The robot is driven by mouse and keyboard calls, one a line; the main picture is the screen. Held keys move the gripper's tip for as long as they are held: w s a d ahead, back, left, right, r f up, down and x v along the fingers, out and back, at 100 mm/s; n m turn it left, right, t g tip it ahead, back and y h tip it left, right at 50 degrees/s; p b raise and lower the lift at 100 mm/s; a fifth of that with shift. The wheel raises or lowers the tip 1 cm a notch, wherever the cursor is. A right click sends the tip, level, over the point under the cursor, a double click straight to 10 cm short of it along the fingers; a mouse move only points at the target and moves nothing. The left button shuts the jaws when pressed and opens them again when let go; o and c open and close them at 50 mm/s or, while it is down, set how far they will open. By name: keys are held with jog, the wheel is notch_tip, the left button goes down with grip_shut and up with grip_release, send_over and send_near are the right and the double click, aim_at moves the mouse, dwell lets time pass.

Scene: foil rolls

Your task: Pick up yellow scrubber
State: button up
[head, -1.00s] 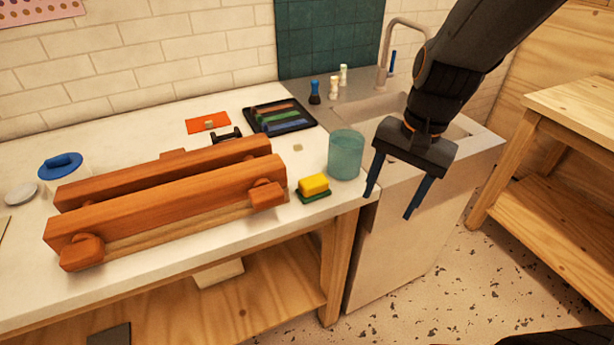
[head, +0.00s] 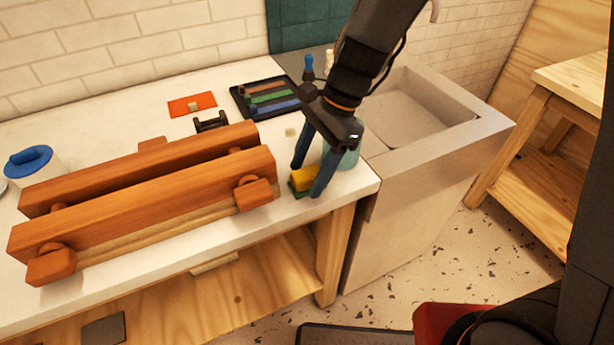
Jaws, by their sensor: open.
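The yellow scrubber (head: 303,178) is a small yellow block with a green base. It lies on the white countertop near its front right corner, right of the wooden vise-like beams. My gripper (head: 306,182) is open and points down over it. One finger is at the scrubber's upper left and the other at its right front, so the scrubber shows between them. The right finger hides part of it. Whether either finger touches it I cannot tell.
The teal cup (head: 349,158) stands close behind my gripper, partly hidden. The orange wooden beams (head: 150,196) lie just left of the scrubber. A black tray (head: 266,97) with coloured bars lies behind. The sink (head: 425,110) is to the right.

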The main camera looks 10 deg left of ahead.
aim_at(307, 172)
jog(key=shift+s+a+f, duration=0.1)
jog(key=shift+a+f, duration=0.1)
jog(key=shift+f, duration=0.3)
jog(key=c, duration=1.1)
notch_tip(307, 172, up, 10)
jog(key=shift+r+b, duration=0.1)
jog(key=shift+b, duration=0.4)
jog(key=shift+c, duration=0.2)
jog(key=o, duration=0.5)
jog(key=shift+c, duration=0.2)
jog(key=c, duration=0.4)
